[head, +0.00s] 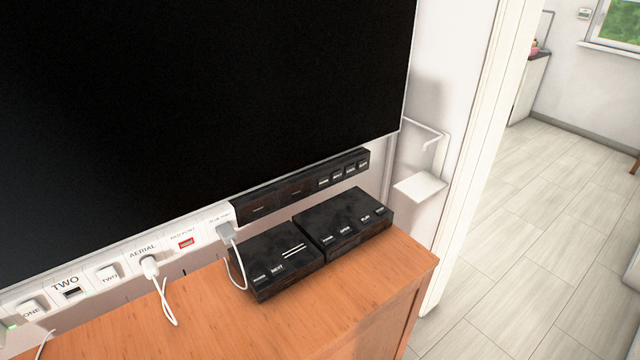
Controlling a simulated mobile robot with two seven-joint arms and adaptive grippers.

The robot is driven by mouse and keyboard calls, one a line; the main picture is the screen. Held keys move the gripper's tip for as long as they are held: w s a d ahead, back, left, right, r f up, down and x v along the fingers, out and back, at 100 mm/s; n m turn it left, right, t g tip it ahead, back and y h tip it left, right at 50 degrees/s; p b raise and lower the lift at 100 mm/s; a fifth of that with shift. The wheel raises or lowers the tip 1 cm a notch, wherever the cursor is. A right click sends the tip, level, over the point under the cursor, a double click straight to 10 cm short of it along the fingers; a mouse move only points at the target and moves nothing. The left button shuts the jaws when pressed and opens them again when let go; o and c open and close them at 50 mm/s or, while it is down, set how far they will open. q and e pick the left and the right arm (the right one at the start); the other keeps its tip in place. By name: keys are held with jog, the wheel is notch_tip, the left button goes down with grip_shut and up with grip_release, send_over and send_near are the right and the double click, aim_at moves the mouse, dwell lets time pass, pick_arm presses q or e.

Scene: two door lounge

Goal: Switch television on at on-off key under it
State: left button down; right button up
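The television (200,110) hangs on the wall with its large screen black. A dark control bar (270,200) sits under its lower right edge and carries several small keys (343,172) at its right end. Their labels are too small to read, so I cannot tell which one is the on-off key. Neither of my grippers is in view.
A wooden cabinet (330,290) stands below, bearing two dark boxes, left (278,258) and right (343,222). A white socket strip (128,262) with plugs and white cables runs left of the bar. A wall bracket (420,186) and open floor (535,230) lie right.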

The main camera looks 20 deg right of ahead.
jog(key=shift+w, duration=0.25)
